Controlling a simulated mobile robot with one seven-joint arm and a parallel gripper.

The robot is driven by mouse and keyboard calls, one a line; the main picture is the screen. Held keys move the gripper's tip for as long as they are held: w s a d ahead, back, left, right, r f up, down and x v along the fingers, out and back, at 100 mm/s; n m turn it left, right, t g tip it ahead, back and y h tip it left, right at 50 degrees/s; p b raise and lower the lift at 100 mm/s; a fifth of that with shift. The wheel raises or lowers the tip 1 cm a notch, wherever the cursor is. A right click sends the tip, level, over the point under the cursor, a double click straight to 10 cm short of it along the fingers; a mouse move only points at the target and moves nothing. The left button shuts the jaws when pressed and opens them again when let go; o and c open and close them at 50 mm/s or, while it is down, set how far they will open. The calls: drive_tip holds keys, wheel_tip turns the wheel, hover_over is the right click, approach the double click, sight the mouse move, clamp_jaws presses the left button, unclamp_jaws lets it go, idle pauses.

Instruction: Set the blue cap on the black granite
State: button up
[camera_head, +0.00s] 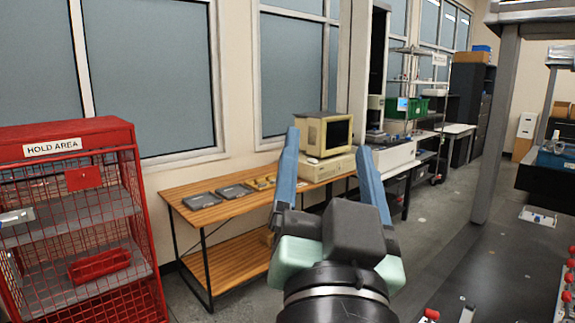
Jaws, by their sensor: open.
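My gripper (328,142) is raised in the middle of the view. Its two blue fingers stand apart, with nothing between them. The black granite (490,275) looks to be the dark flat surface at the lower right, to the right of my gripper. I cannot make out a blue cap for certain. A small blue object (556,160) sits on a dark bench at the far right, too small to identify.
A red wire cage marked HOLD AREA (75,137) stands at the left. A wooden bench (215,212) holds flat grey items and an old beige computer (324,135). A grey gantry column (496,130) rises at the right. Red-knobbed fixtures (431,314) line the lower right.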

drive_tip(key=s+a+r+n+t+y, duration=0.2)
drive_tip(key=s+a+r+n+t, duration=0.2)
drive_tip(key=s+r, duration=0.3)
wheel_tip(320, 180, up, 2)
drive_tip(key=shift+s+a+r+n, duration=0.2)
drive_tip(key=shift+s+r+n, duration=0.05)
drive_tip(key=shift+n, duration=0.05)
